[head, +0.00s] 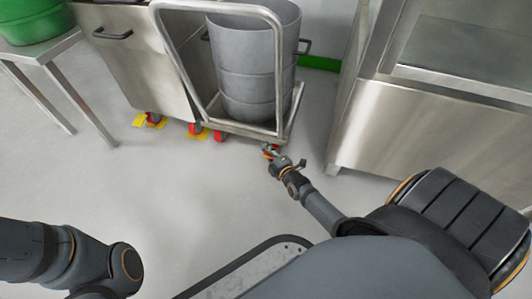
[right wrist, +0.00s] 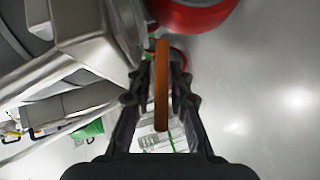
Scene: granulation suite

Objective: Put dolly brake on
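The dolly (head: 285,128) is a metal frame with a tall push handle, carrying a grey drum (head: 250,70). Red caster wheels (head: 220,136) show along its front edge. My right gripper (head: 270,153) is low at the dolly's front right corner. In the right wrist view, a narrow orange brake pedal (right wrist: 162,85) stands edge-on between the fingers of this gripper (right wrist: 162,75), which are drawn in close on both sides of it. A red wheel (right wrist: 190,12) shows just beyond. My left arm enters at the lower left of the head view, but its gripper is out of view.
A steel table (head: 40,47) with a green container (head: 35,20) is at far left. Steel equipment (head: 430,125) stands close on the right. The floor in front is clear.

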